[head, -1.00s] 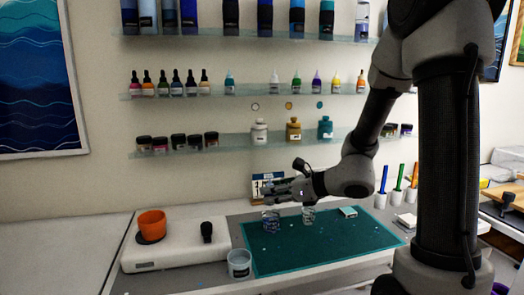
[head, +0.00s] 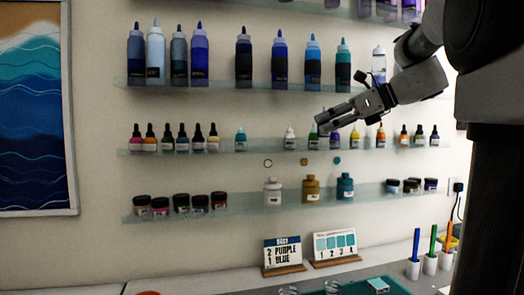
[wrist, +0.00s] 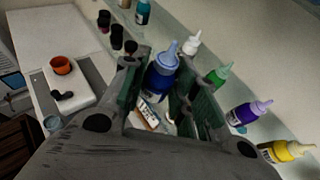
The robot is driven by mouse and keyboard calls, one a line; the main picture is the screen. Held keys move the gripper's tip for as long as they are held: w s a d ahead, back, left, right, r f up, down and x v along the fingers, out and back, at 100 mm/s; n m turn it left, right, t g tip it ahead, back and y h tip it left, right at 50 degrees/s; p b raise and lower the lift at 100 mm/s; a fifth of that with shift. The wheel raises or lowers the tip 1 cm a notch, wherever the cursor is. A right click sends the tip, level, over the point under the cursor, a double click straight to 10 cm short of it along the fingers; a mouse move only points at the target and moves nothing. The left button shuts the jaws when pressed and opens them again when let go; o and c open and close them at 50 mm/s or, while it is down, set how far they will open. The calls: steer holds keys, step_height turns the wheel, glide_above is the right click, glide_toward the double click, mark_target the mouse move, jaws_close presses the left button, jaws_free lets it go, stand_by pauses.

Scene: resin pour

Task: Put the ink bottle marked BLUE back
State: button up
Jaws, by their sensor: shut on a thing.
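My gripper (head: 320,121) is shut on a blue bottle (wrist: 160,78) with a pale blue nozzle cap, clear in the wrist view between its fingers. Its label is too small to read. In the head view my gripper is in front of the middle shelf (head: 215,148), overlapping the green-capped bottle (head: 312,138); the held bottle is hard to make out there. A white bottle (head: 290,138) stands left of the green one, and purple (head: 335,140) and yellow (head: 355,140) bottles stand right. I cannot tell whether the held bottle touches the shelf.
A teal bottle (head: 240,140) stands further left, with bare shelf between it and the white one. Dropper bottles stand at the left end. A card (head: 283,252) reading 2 PURPLE, 1 BLUE stands below. Jars and larger bottles fill other shelves.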

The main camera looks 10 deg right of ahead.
steer(key=w+a, duration=1.2)
steer(key=shift+w+a+f, duration=0.1)
steer(key=shift+f, duration=0.2)
steer(key=shift+w+a+f, duration=0.1)
steer(key=shift+w+a, duration=0.05)
steer(key=shift+f, duration=1.65)
steer(key=o, duration=0.7)
steer(key=shift+f, duration=0.15)
